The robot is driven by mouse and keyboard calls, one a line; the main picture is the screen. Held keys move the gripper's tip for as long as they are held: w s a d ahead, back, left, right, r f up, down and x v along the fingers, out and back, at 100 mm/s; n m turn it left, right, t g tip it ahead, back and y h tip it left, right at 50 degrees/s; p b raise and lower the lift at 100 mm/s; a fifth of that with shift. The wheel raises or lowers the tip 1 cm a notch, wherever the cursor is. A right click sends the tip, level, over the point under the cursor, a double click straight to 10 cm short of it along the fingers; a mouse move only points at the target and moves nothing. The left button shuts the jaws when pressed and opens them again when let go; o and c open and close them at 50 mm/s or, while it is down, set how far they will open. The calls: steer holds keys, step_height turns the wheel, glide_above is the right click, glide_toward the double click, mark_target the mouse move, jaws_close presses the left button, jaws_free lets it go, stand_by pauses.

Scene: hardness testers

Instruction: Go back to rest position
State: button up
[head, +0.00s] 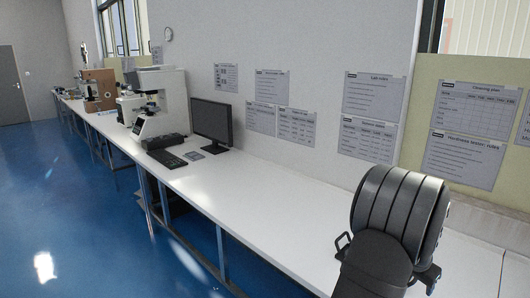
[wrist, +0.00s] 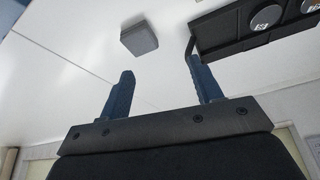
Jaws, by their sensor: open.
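My gripper (wrist: 162,80) shows in the wrist view with its two blue fingers wide apart. It is open and nothing is between the fingers. In the head view my dark arm covers the lower right, and the fingers are hidden there. A small grey block (wrist: 139,40) lies on the white surface beyond the left finger in the wrist view. A black tray (wrist: 215,38) with round metal pieces (wrist: 266,16) in it lies at the upper right, beyond the right finger. I cannot tell whether the finger touches the tray's edge.
The long white bench (head: 245,192) runs along the wall, with a clear stretch left of my arm. Farther along it stand a monitor (head: 211,121), a keyboard (head: 166,159) and a white hardness tester (head: 160,92). Blue floor (head: 70,210) lies in front.

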steer(key=shift+w+d+n+t+y, duration=0.65)
steer(key=shift+w+d+n, duration=0.85)
steer(key=shift+d+n, duration=1.2)
steer(key=w+a+f+m, duration=0.1)
steer(key=w+f, duration=0.2)
steer(key=w, duration=0.2)
steer(key=shift+a+f, duration=0.25)
steer(key=shift+f, duration=0.1)
steer(key=o, duration=0.9)
steer(key=w+a+r+n+g+y, duration=0.35)
steer(key=a+r+n, duration=0.85)
steer(key=a+n, duration=0.45)
step_height(320, 180, down, 10)
steer(key=shift+a+h, duration=0.15)
steer(key=shift+h, duration=0.25)
